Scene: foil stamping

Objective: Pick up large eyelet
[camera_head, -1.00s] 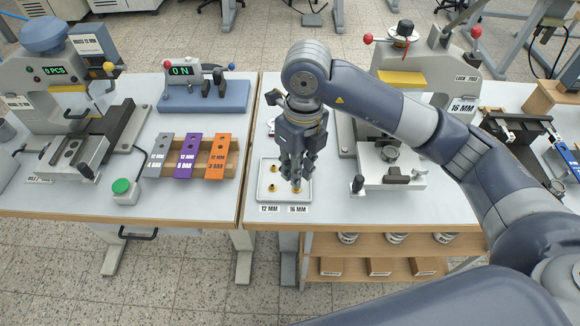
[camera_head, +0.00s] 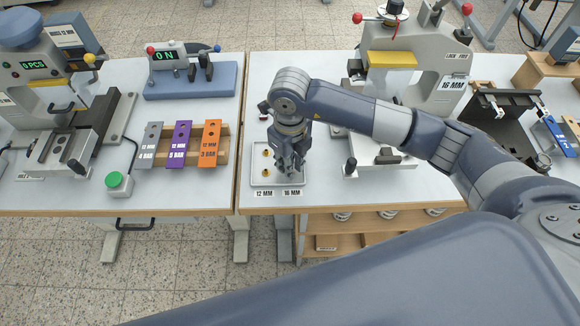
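A small white tray (camera_head: 258,183) lies near the front edge of the right table, with labels "12 MM" and "16 MM" in front of it. Two small brass eyelets (camera_head: 267,153) show on the tray's left, 12 MM side. My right gripper (camera_head: 291,172) points down at the tray's right, 16 MM side. Its fingers cover that side, so no large eyelet shows. I cannot tell whether the fingers are open or hold anything. My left gripper is not in view.
A press labelled "16 MM" (camera_head: 437,88) stands right of the tray. Left of it, on the other table, are coloured bar blocks (camera_head: 181,145), an "ON" control unit (camera_head: 190,78), a green button (camera_head: 116,182) and another press (camera_head: 38,75).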

